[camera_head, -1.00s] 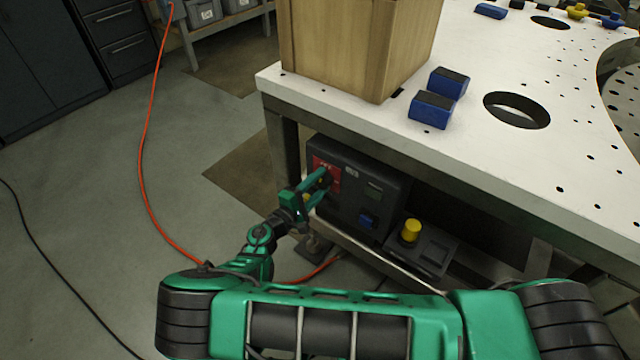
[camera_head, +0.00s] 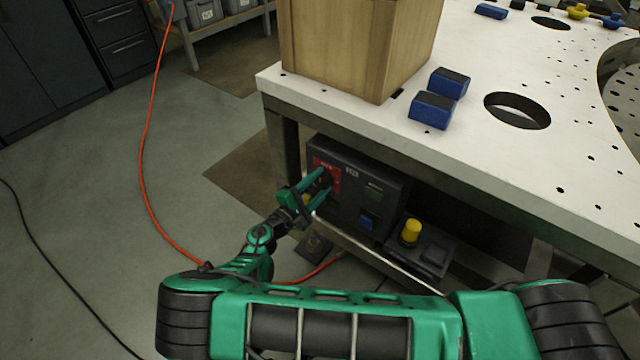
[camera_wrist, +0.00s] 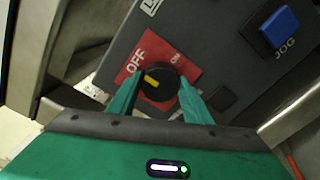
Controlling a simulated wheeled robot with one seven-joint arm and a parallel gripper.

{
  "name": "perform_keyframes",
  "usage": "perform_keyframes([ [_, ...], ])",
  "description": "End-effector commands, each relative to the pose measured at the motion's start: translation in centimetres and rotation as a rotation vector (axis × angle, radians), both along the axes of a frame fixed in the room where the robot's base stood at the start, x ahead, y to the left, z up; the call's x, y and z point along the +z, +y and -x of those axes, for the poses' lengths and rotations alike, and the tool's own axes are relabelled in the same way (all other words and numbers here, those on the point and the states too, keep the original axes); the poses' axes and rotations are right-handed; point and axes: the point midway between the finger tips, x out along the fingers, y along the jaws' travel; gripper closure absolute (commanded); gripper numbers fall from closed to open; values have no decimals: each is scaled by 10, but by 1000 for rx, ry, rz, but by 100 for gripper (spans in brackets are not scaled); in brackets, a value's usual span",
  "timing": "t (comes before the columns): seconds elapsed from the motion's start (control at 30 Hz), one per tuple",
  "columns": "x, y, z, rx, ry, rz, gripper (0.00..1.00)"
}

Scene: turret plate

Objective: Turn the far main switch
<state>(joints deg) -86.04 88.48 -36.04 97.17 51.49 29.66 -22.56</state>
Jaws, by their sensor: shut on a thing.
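The main switch is a black round knob (camera_wrist: 158,83) with a yellow pointer mark, on a red plate (camera_wrist: 136,70) in the wrist view. The mark lies tilted, its outer end toward the OFF label; the ON label is on the other side. The plate sits on the left of a dark control box (camera_head: 345,205) under the table. My gripper (camera_head: 324,182) reaches the knob; in the wrist view its two green fingers (camera_wrist: 158,92) are shut on the knob's sides. In the head view the fingers mostly hide the knob.
A blue JOG button (camera_wrist: 279,27) is on the same box. A yellow button (camera_head: 411,230) stands on a grey unit to the right. The white table top (camera_head: 500,165) overhangs the box and carries a wooden crate (camera_head: 345,45). An orange cable (camera_head: 143,150) lies on the floor.

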Motion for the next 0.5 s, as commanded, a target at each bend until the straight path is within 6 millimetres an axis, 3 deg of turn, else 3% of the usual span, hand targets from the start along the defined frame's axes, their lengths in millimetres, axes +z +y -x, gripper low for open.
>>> perform_keyframes([
  [0.03,-3,4,0,9,7,-4,48],
  [0.1,-2,4,1,7,6,-5,36],
  [0.5,-1,6,6,4,3,-2,36],
])
